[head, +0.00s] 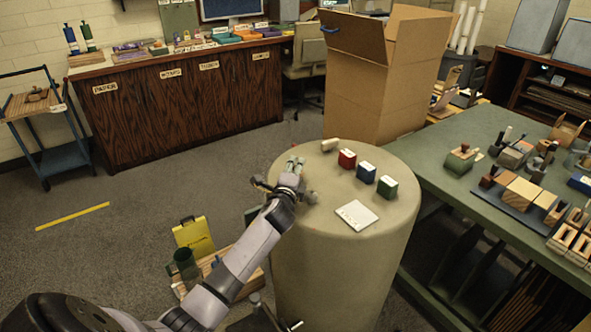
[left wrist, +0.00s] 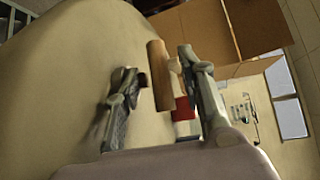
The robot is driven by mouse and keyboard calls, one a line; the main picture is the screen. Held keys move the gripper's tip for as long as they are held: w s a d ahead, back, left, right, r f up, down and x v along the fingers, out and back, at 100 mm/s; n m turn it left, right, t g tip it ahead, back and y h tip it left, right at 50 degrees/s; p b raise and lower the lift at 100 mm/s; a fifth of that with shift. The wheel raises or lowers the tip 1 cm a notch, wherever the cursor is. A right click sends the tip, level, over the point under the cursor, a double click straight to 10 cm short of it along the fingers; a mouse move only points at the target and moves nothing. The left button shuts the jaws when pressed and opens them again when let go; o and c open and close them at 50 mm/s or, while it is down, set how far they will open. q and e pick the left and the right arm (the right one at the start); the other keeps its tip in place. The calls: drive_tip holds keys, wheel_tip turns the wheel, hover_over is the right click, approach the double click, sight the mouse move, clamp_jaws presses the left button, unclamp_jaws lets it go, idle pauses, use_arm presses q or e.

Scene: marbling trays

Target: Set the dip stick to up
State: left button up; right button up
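A short tan wooden cylinder (head: 329,145), which looks like the dip stick, lies on its side on the round beige pedestal top (head: 318,215), near the far edge. My left gripper (head: 292,162) is over the left part of the pedestal, left of the cylinder and apart from it in the head view. In the left wrist view my left gripper (left wrist: 158,92) has its fingers spread. The cylinder (left wrist: 161,72) shows beyond and between them, nearer the right finger, with no clear contact. My right gripper is not in view.
Red (head: 347,159), blue (head: 366,172) and green (head: 387,188) blocks stand in a row right of the cylinder. A white card (head: 357,215) lies in front of them. A tall cardboard box (head: 370,85) stands behind the pedestal, and a green table (head: 440,150) is to the right.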

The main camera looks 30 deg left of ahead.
use_arm(q)
drive_tip(key=shift+w+a, duration=0.2)
drive_tip(key=shift+w, duration=0.4)
drive_tip(key=shift+c, duration=0.2)
drive_tip(key=shift+f, duration=0.1)
clamp_jaws()
